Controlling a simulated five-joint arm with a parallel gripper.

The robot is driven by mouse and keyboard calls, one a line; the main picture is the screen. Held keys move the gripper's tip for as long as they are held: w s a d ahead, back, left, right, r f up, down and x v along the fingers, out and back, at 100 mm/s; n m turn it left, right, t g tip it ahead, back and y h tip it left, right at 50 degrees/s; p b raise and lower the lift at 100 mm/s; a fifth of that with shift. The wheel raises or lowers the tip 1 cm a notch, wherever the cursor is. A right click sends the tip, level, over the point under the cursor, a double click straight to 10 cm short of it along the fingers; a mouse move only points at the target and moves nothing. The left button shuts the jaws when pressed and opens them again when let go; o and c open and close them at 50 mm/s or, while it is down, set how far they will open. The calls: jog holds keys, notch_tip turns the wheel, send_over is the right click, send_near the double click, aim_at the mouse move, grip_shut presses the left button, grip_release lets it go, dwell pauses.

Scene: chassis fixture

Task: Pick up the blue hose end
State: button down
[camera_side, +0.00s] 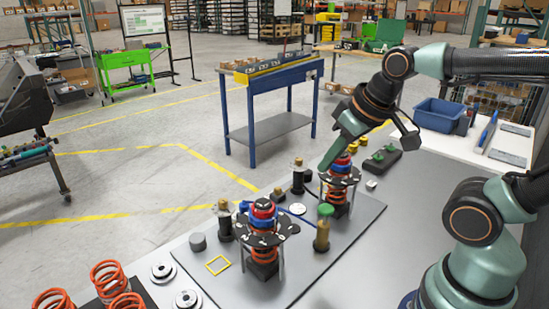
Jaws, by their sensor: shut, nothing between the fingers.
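My gripper (323,167) points down and to the left, its tip beside the top of the far red-and-orange coil assembly (341,178). It is shut and empty; whether it touches the assembly I cannot tell. A small blue piece (244,206), which looks like the blue hose end, shows at the left of the near coil assembly (263,225), left of and nearer the camera than my gripper.
Both assemblies stand on a grey fixture plate (330,262). A green-capped brass post (323,228) and dark posts (224,220) stand around them. A blue bin (438,115) stands at the back right.

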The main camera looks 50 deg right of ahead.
dwell(0.4)
jog(key=shift+c, duration=2.4)
grip_release()
jog(key=n+g, duration=0.6)
jog(key=n, duration=1.2)
send_over(244, 203)
notch_tip(244, 203, down, 10)
jog(key=f, duration=0.6)
jog(key=shift+a+f, duration=0.1)
jog(key=shift+a, duration=0.15)
jog(key=shift+d+f, duration=0.15)
jog(key=shift+f, duration=1.2)
jog(key=shift+d+f, duration=0.1)
jog(key=shift+f, duration=1.25)
